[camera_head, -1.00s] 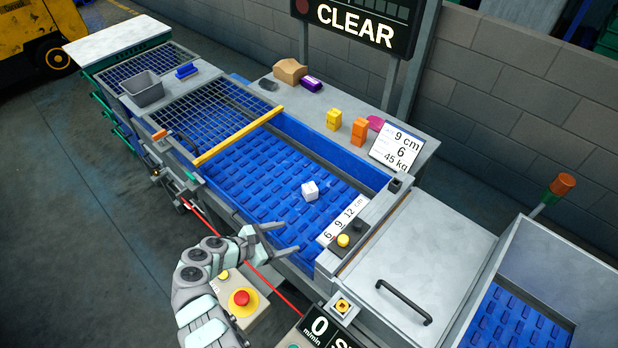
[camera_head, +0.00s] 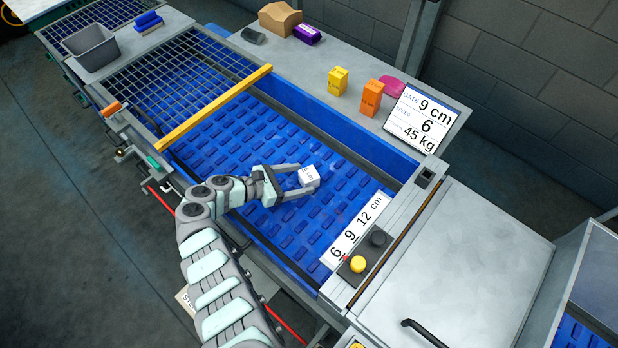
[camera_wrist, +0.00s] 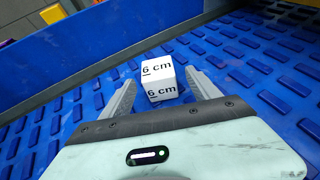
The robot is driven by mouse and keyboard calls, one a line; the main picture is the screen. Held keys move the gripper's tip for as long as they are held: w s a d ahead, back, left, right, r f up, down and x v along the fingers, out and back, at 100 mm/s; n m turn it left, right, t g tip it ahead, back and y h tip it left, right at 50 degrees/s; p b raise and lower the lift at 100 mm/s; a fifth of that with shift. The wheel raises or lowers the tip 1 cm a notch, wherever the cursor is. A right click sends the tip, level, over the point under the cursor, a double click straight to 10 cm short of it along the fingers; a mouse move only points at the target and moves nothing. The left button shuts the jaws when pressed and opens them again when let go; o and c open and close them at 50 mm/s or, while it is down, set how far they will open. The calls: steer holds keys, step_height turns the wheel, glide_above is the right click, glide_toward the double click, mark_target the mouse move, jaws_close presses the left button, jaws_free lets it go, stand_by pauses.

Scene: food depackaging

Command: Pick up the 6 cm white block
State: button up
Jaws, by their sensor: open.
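The white block (camera_head: 309,176) sits on the blue ribbed conveyor belt (camera_head: 230,140). In the wrist view the block (camera_wrist: 158,76) reads "6 cm" on its top and near faces. My gripper (camera_head: 302,180) is open over the belt, with its fingers reaching toward the block. In the wrist view my gripper (camera_wrist: 164,88) has one finger on each side of the block's near part, with gaps visible on both sides. The block is not gripped.
A yellow bar (camera_head: 215,108) crosses above the belt on the left. Yellow (camera_head: 338,81) and orange (camera_head: 369,97) blocks stand on the back table. The belt around the white block is clear.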

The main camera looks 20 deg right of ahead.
mark_target(317, 175)
steer(key=b+x, duration=0.2)
steer(key=x, duration=0.5)
steer(key=shift+a+f, duration=0.1)
steer(key=shift+c, duration=0.4)
jaws_close()
